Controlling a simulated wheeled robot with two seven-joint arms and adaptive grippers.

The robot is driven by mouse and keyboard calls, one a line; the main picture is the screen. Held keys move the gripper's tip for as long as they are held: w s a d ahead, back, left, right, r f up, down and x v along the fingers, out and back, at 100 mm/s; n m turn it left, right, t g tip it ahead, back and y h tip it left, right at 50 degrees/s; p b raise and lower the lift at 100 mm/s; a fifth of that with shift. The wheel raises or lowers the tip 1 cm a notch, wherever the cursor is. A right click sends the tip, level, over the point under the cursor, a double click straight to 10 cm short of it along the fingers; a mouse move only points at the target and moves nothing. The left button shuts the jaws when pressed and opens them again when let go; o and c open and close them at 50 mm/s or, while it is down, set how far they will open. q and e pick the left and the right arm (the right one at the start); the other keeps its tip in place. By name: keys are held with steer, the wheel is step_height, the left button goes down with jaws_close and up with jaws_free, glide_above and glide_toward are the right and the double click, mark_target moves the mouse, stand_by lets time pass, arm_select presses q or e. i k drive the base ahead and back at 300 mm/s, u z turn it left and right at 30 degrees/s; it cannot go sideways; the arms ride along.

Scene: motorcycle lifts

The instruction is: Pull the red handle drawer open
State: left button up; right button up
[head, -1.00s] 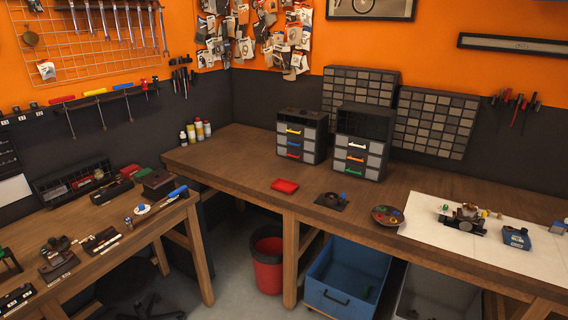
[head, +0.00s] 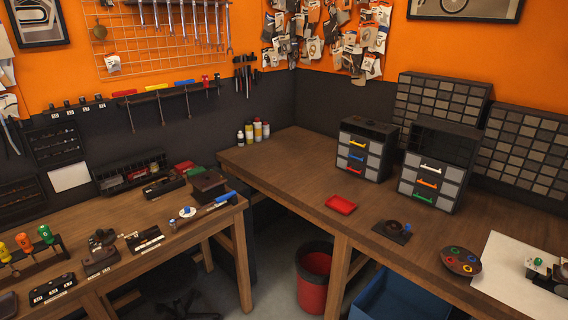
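Two small drawer units stand on the right-hand wooden workbench. The left unit (head: 373,131) has three grey drawers with yellow, blue and red handles from top to bottom. Its red handle (head: 355,170) is on the lowest drawer, which looks shut. The right unit (head: 459,150) has white, orange and green handles and an open space at its top. Neither of my grippers is in view.
A red tray (head: 341,204) lies on the bench in front of the left unit. A dark block (head: 392,232) and round dish (head: 461,261) lie further right. A red bin (head: 313,278) and blue crate (head: 395,298) stand below. Bottles (head: 257,131) stand by the corner.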

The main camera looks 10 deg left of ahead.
mark_target(371, 174)
steer(key=u, duration=0.6)
steer(key=i, duration=1.65)
steer(key=z, duration=0.2)
